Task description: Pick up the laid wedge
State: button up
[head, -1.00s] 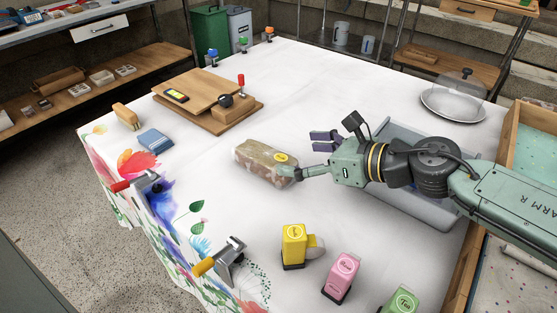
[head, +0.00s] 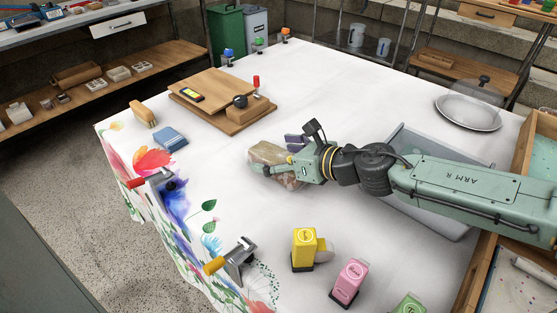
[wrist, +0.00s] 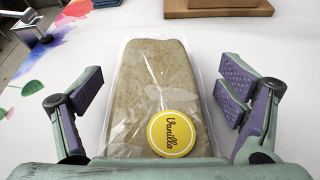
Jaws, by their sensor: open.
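The laid wedge is a beige, wedge-shaped loaf in clear wrap, lying on the white tablecloth. In the wrist view the wedge (wrist: 150,85) lies between my open fingers, with a yellow "Vanilla" label at its near end. Gaps show on both sides, so the pads do not touch it. In the head view the wedge (head: 268,153) is partly hidden behind my gripper (head: 292,156). My gripper (wrist: 162,95) is open, its purple-padded fingers either side of the wedge.
A wooden board (head: 215,98) with small items lies behind. A blue box (head: 170,138) and a brush (head: 143,113) sit at left. Yellow (head: 304,248) and pink (head: 349,282) containers stand in front. A grey tray (head: 437,215) lies under my arm. The cloth around the wedge is clear.

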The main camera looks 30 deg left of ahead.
jog(key=shift+c, duration=0.5)
jog(key=c, duration=0.7)
